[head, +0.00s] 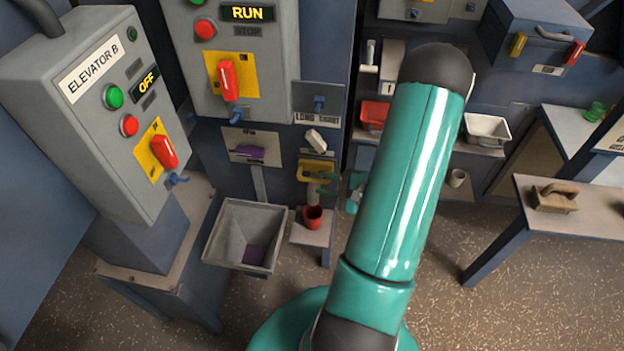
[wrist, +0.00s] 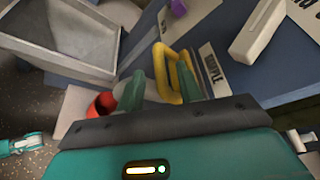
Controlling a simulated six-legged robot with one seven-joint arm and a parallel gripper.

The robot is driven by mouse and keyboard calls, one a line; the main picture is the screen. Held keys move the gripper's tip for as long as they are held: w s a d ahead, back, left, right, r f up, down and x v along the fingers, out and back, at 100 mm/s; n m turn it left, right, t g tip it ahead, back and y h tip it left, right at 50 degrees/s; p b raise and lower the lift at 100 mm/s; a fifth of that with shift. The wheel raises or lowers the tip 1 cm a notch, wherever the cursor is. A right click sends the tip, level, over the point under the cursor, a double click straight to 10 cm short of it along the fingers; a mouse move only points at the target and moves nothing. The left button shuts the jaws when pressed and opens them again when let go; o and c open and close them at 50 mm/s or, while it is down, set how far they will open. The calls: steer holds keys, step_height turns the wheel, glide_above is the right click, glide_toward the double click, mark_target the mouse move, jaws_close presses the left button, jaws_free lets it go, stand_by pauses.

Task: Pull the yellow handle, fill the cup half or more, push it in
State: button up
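The yellow handle (head: 314,168) is a loop on the dark blue machine front; it also shows in the wrist view (wrist: 163,60) beside a label ending in "MPLE". My gripper (wrist: 160,80) is at the handle, its teal fingers apart. One side of the loop appears to lie between the fingers, with the right finger in front of or inside the loop; contact is unclear. The red cup (head: 313,217) stands upright on a small shelf (head: 308,237) below the handle. In the wrist view, the cup (wrist: 103,104) is partly hidden.
A grey hopper tray (head: 218,243) is left of the cup. A white lever (head: 316,140) sits above the handle. The main panel reads RUN (head: 252,13); the Elevator B box (head: 75,120) reads OFF. A table with a brush (head: 555,198) stands right.

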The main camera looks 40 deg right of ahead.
mark_target(318, 181)
steer(key=x, duration=0.4)
steer(key=shift+w+a, duration=0.1)
steer(key=shift+w, duration=0.2)
jaws_close()
